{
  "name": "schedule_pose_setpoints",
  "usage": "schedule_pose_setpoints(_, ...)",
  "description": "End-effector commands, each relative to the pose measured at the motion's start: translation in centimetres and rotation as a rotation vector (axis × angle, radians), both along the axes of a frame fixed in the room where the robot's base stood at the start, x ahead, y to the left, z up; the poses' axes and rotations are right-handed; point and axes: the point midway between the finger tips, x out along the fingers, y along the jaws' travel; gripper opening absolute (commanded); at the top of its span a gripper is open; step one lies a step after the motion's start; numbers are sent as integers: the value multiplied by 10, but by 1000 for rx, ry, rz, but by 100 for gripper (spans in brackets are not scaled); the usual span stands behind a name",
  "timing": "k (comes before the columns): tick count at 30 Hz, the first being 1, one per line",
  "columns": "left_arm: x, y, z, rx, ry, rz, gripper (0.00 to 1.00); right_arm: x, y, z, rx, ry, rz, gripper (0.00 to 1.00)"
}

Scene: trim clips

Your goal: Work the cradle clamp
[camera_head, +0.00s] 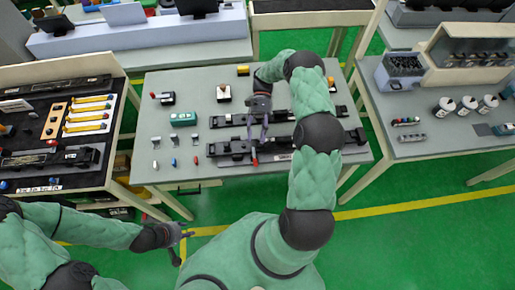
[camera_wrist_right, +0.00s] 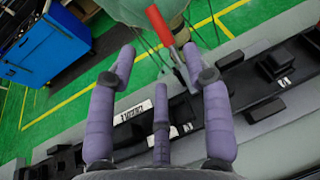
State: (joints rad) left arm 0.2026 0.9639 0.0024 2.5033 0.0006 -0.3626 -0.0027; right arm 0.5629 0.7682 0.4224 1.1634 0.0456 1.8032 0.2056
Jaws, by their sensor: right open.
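The clamp's red handle (camera_head: 255,161) stands at the near edge of the front black cradle (camera_head: 225,148) on the grey table. In the right wrist view the red handle (camera_wrist_right: 160,25) slants on a grey metal lever, and the black cradle (camera_wrist_right: 265,95) runs across below with a white label. My right gripper (camera_head: 258,137) is over the cradle, fingers pointing at the handle. Its open fingers (camera_wrist_right: 158,62) show either side of the handle's line; I see no contact. My left gripper (camera_head: 180,236) hangs low left, away from the table; its jaws are too small to judge.
A second black cradle (camera_head: 225,120) lies behind the front one. Small clips and coloured pins, a green box (camera_head: 183,118) and a yellow-topped block (camera_head: 243,70) stand on the table (camera_head: 150,135). A dark bench (camera_head: 120,80) is at left, another table (camera_head: 385,110) at right.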

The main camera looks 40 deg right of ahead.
Motion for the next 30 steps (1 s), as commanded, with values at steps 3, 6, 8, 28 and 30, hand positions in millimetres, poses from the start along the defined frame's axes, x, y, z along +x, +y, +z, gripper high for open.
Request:
schedule_pose_setpoints(3,0,0,0,0,0,0,40,14,-12,5,-2,-2,-1,50)
schedule_pose_setpoints(6,0,0,0,0,0,0,40,21,-19,9,-1,-1,0,50)
schedule_pose_setpoints(8,0,0,0,0,0,0,40,24,-22,11,-1,-1,0,50)
schedule_pose_setpoints(28,0,0,0,0,0,0,40,28,-25,13,0,0,0,50)
schedule_pose_setpoints(30,0,0,4,0,0,0,40,28,-25,17,0,0,0,50)
